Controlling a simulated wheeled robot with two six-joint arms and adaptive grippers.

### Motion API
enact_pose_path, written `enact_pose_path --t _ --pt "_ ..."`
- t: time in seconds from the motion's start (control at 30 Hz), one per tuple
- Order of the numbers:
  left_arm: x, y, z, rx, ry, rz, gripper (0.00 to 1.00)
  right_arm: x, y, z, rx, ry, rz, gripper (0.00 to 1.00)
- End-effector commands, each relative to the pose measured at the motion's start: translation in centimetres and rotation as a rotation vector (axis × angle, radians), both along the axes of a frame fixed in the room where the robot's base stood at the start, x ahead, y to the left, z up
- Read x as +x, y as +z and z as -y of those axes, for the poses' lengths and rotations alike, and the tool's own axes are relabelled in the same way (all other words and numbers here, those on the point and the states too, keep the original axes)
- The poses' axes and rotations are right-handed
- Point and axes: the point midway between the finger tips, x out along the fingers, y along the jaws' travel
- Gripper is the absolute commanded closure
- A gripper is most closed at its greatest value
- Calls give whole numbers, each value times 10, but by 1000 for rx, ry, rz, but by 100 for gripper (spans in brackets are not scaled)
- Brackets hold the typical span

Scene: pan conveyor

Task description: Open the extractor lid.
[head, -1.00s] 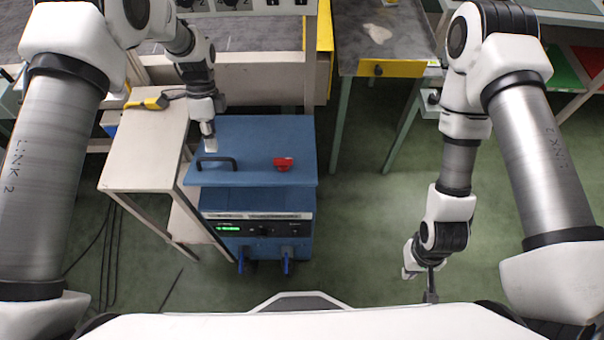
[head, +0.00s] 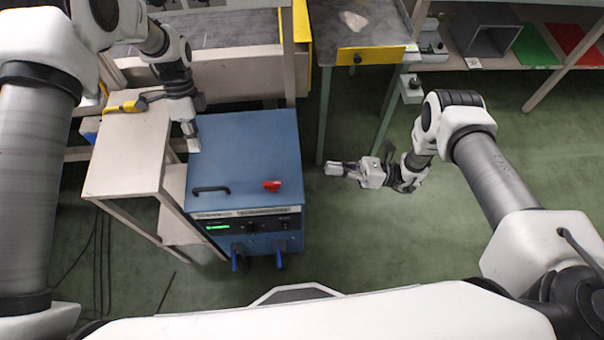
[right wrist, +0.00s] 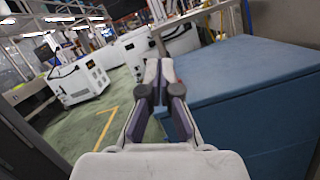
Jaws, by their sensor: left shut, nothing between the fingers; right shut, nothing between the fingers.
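The extractor is a blue box with a flat blue lid (head: 250,150), which looks shut in the head view. A black handle (head: 210,190) and a red latch or knob (head: 272,186) sit near the lid's front edge. My left gripper (head: 193,145) is shut and empty at the lid's left edge; whether it touches is unclear. My right gripper (head: 330,169) is shut and empty, off the lid's right side, pointing left towards it. In the right wrist view its fingertips (right wrist: 158,65) show beside the blue box (right wrist: 245,95).
A pale side table (head: 130,155) with a yellow tool (head: 125,106) stands left of the extractor. A bench with a yellow edge (head: 370,55) is behind to the right. Green and red panels lie on a far right shelf (head: 490,65).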

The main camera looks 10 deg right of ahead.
Motion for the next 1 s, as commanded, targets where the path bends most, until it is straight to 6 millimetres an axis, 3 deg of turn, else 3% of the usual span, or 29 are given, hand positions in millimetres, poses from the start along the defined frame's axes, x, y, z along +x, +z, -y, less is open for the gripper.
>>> enact_pose_path --t 0.03,0.1,0.23,0.37,0.77,1.0 --pt "0 0 0 0 0 0 100 -12 -20 6 -12 -11 -22 100" --pt "0 0 0 0 0 0 100 -31 -38 10 -16 -15 -67 100" --pt "0 0 0 0 0 0 100 -46 -49 7 -16 -15 -101 100" --pt "0 0 0 0 0 0 100 -44 -46 -7 -15 -11 -102 100" --pt "0 0 0 0 0 0 100 -33 -27 -90 -18 -9 -101 100" --pt "0 0 0 0 0 0 100 -18 5 -87 -19 -12 -101 100"
